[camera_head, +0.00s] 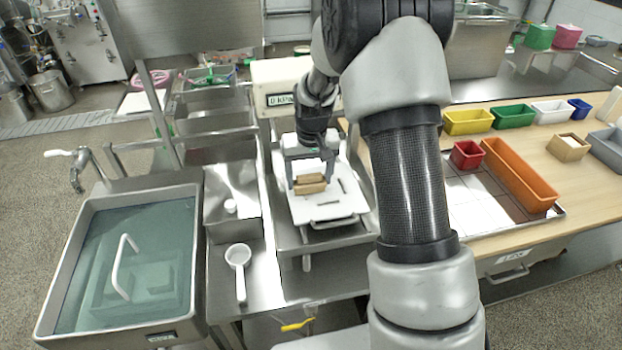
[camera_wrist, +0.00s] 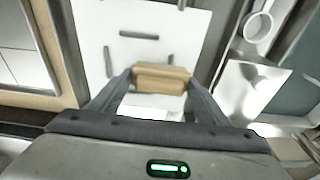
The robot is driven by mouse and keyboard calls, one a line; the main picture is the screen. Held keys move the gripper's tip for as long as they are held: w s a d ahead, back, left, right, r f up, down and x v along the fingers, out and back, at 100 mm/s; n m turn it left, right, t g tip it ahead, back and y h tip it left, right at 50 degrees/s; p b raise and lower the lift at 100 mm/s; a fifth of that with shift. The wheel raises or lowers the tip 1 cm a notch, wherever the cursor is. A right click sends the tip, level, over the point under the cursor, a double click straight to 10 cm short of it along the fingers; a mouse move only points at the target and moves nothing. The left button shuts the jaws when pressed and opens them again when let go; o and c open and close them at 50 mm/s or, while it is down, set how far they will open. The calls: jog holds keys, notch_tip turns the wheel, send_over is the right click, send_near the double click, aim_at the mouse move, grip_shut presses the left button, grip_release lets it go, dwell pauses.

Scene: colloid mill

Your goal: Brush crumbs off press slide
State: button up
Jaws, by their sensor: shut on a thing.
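My gripper (camera_head: 308,180) is shut on a brown wooden-looking block, the brush (camera_head: 310,188), over the white press slide (camera_head: 329,211). In the wrist view the brush (camera_wrist: 161,72) lies crosswise between the two fingers of my gripper (camera_wrist: 160,84). The white slide (camera_wrist: 178,22) spreads out beneath and beyond it. Several thin dark strips show on the slide; I cannot tell whether they are slots or bars. No crumbs can be made out. The brush's underside is hidden, so I cannot tell whether it touches the slide.
A white press housing (camera_head: 275,75) stands behind the slide. At left are a water-filled sink (camera_head: 200,215) and a white ladle (camera_head: 238,256). At right, coloured bins, including an orange one (camera_head: 520,175), stand on a wooden table (camera_head: 480,240). My arm covers the middle right.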

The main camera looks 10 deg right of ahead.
aim_at(324, 179)
jog(key=shift+d, duration=2)
jog(key=shift+s+d+f, duration=0.1)
jog(key=shift+d, duration=1.9)
notch_tip(324, 179, up, 6)
jog(key=p, duration=0.3)
jog(key=shift+p, duration=0.3)
notch_tip(324, 179, up, 3)
jog(key=shift+r+p, duration=0.1)
jog(key=shift+p, duration=0.85)
